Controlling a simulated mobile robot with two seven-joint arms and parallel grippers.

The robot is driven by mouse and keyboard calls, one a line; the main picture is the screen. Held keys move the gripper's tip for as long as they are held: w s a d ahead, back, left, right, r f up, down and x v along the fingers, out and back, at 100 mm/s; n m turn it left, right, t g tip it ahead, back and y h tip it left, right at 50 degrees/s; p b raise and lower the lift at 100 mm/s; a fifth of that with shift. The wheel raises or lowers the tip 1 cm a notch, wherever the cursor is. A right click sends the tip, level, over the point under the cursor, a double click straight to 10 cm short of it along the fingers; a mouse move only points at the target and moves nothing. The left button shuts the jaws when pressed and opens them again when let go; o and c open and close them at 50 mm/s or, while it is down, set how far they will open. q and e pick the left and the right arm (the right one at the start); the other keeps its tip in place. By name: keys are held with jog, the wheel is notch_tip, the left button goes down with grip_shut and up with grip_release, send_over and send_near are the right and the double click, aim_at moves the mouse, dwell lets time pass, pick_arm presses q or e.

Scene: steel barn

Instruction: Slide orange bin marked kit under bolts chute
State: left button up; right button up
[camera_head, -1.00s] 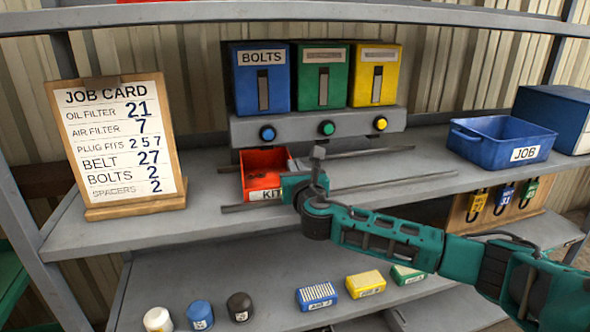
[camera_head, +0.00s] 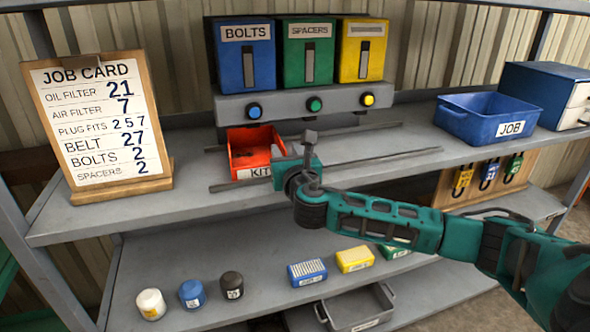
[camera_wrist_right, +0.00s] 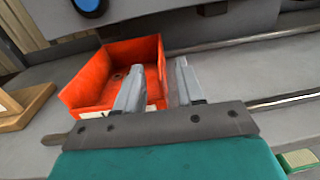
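The orange bin marked KIT (camera_head: 240,160) sits upright on the upper shelf, below the blue BOLTS chute (camera_head: 228,75) and its blue button (camera_head: 254,112). My right gripper (camera_head: 310,145) is at the bin's right front corner. In the right wrist view the fingers (camera_wrist_right: 158,85) are apart, and the right wall of the bin (camera_wrist_right: 90,80) shows between them. I cannot tell whether they touch it. Small dark marks show on the bin floor; I cannot tell what they are. My left gripper is out of view.
Two rails (camera_head: 380,162) run along the shelf. Green SPACERS (camera_head: 292,70) and yellow (camera_head: 350,70) chutes stand right of BOLTS. The job card (camera_head: 100,125) is left; a blue JOB bin (camera_head: 470,122) is right. Small boxes and round containers stand on the lower shelf.

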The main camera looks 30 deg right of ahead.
jog(key=v, duration=0.9)
jog(key=shift+s, duration=0.35)
jog(key=shift+a, duration=0.1)
jog(key=s+a+f+m+g+y, duration=0.25)
jog(key=a+f+m, duration=0.3)
jog(key=f, duration=0.35)
jog(key=s+a+f+m+g+y, duration=0.2)
jog(key=s+a+f+m+y, duration=0.25)
jog(key=f, duration=0.45)
jog(key=s+a+f+m+g, duration=0.1)
jog(key=s+a+f+m, duration=0.2)
jog(key=s+f+m, duration=0.8)
jog(key=s+m, duration=0.1)
jog(key=m, duration=0.7)
jog(key=shift+a+f+m+g+y, duration=0.2)
jog(key=shift+m+g+y, duration=0.15)
jog(key=shift+m+y, duration=0.05)
